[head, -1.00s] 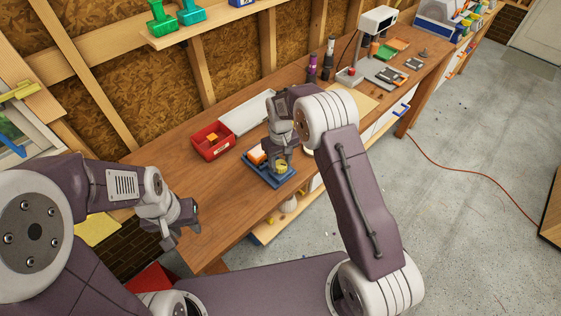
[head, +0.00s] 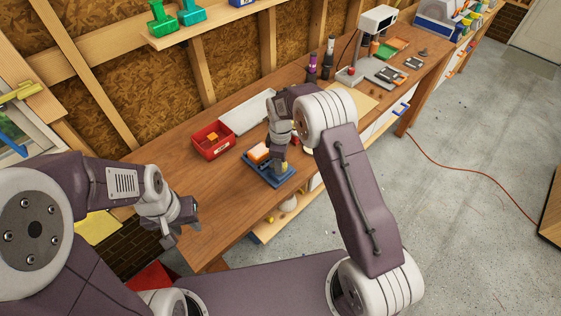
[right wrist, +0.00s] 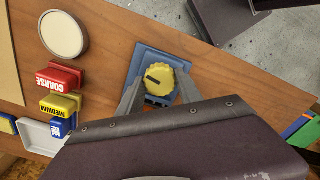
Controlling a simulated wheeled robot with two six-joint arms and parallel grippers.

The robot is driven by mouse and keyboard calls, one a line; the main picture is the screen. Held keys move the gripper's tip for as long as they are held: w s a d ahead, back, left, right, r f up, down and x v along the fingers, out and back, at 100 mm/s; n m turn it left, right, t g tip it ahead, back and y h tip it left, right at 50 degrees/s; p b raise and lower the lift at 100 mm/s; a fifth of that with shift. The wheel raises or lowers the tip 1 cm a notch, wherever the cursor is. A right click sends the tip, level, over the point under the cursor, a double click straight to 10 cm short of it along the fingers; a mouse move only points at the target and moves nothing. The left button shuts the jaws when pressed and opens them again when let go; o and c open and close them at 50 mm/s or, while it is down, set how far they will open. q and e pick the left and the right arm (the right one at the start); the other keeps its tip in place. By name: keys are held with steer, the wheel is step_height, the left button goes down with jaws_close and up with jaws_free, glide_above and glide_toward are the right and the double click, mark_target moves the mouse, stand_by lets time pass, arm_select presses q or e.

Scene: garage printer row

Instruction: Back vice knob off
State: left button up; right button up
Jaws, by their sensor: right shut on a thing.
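The blue vice (head: 262,172) sits on the wooden bench near its front edge, with an orange and white block (head: 259,153) at its back. Its yellow ribbed knob (head: 285,166) is partly hidden by my right gripper (head: 280,165) in the head view. In the right wrist view the knob (right wrist: 160,79) shows from above, with a dark slot mark, between the two fingers of my right gripper (right wrist: 160,95). That gripper is shut on the knob, which still appears to be at the vice. My left gripper (head: 181,228) is open and empty, off the bench's left front.
A red bin (head: 213,150) with an orange thing inside stands left of the vice. A grey tray (head: 246,112) lies behind. The right wrist view shows red COARSE (right wrist: 58,78) and yellow MEDIUM (right wrist: 60,105) blocks and a round pale dish (right wrist: 63,35). The bench's left end is clear.

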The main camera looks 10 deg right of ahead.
steer(key=shift+w+r+n, duration=0.1)
steer(key=shift+r+n, duration=0.05)
steer(key=shift+n, duration=0.85)
steer(key=o, duration=1.4)
steer(key=shift+c, duration=0.2)
step_height(320, 180, up, 9)
steer(key=b, duration=0.1)
steer(key=shift+b, duration=0.35)
